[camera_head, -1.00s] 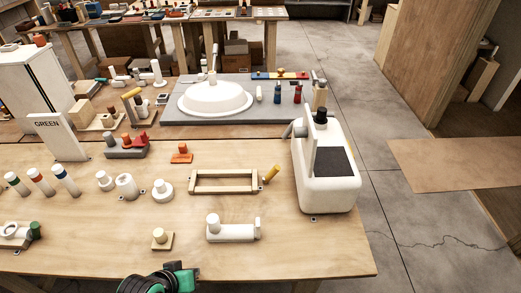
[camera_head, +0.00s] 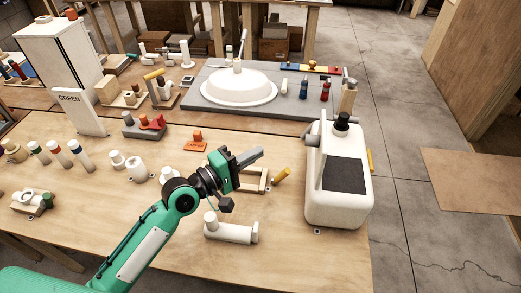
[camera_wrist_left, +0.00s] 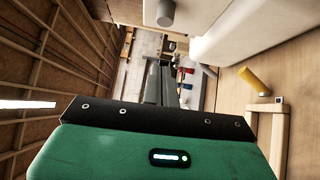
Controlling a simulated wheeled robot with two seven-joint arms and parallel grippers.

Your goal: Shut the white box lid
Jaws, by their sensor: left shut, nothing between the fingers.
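The white box (camera_head: 342,207) stands at the right end of the wooden table, with a dark rectangle (camera_head: 345,175) on its top. A thin white panel, which looks like the lid (camera_head: 323,152), stands upright along the box's left side. My left gripper (camera_head: 258,154) is shut and empty, to the left of the box and apart from it, pointing toward it above the table. In the left wrist view the gripper fingers (camera_wrist_left: 165,84) show shut, and a white surface of the box (camera_wrist_left: 237,28) fills the upper right. My right gripper is not in view.
A wooden frame (camera_head: 255,186) and a yellow peg (camera_head: 282,174) lie between my gripper and the box. A white pipe-like part (camera_head: 230,232) lies in front. A grey board with a white dome (camera_head: 235,86) is behind. The front right of the table is clear.

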